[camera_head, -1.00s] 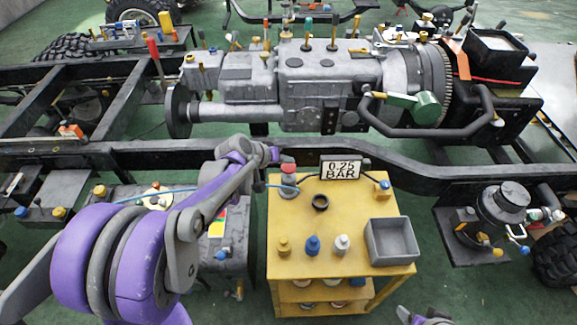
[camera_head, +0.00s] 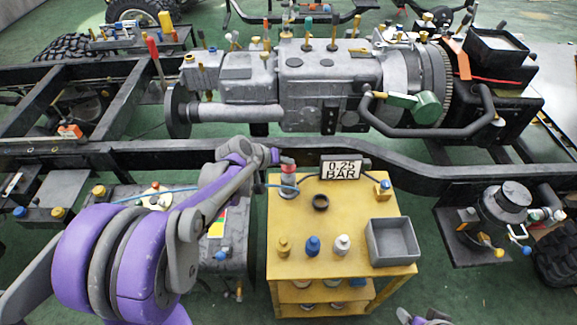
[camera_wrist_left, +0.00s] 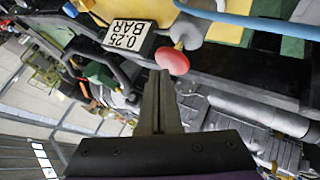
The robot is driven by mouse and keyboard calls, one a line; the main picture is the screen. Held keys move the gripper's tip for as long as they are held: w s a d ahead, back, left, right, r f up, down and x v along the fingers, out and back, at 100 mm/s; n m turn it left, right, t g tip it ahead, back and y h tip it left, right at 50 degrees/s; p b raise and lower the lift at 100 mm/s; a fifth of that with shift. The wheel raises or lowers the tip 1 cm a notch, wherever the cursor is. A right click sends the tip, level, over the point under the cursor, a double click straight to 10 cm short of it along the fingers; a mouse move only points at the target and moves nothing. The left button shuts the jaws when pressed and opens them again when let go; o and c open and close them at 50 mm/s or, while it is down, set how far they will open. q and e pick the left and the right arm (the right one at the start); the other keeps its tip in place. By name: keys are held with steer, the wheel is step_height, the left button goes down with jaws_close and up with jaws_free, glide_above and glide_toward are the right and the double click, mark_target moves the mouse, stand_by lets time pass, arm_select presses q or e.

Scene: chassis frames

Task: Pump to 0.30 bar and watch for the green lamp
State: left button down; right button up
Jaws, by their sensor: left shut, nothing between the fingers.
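A small pump with a red knob (camera_head: 288,168) stands at the back left of the yellow cart, with a blue hose at its side. The knob also shows in the left wrist view (camera_wrist_left: 172,61). A white sign (camera_head: 341,170) beside it reads 0.25 BAR; it shows in the wrist view too (camera_wrist_left: 128,37). My left gripper (camera_head: 272,155) is shut and empty, its tips close by the red knob; I cannot tell whether they touch. My right gripper (camera_head: 427,319) shows only in part at the bottom edge. I cannot make out a lit green lamp.
The yellow cart (camera_head: 335,225) carries a black ring (camera_head: 320,202), several small bottles (camera_head: 312,246), a grey bin (camera_head: 391,242) and a small yellow block with a blue top (camera_head: 383,189). A dark chassis rail (camera_head: 420,168) runs behind it. The cart's middle is mostly clear.

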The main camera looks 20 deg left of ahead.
mark_target(286, 169)
arm_select(q)
steer(key=shift+f+b, duration=0.85)
steer(key=shift+f, duration=0.3)
stand_by(0.9)
steer(key=shift+r, duration=0.1)
steer(key=shift+r+p, duration=1.2)
steer(key=shift+r, duration=0.3)
step_height(286, 169, up, 5)
steer(key=p, duration=0.3)
stand_by(0.6)
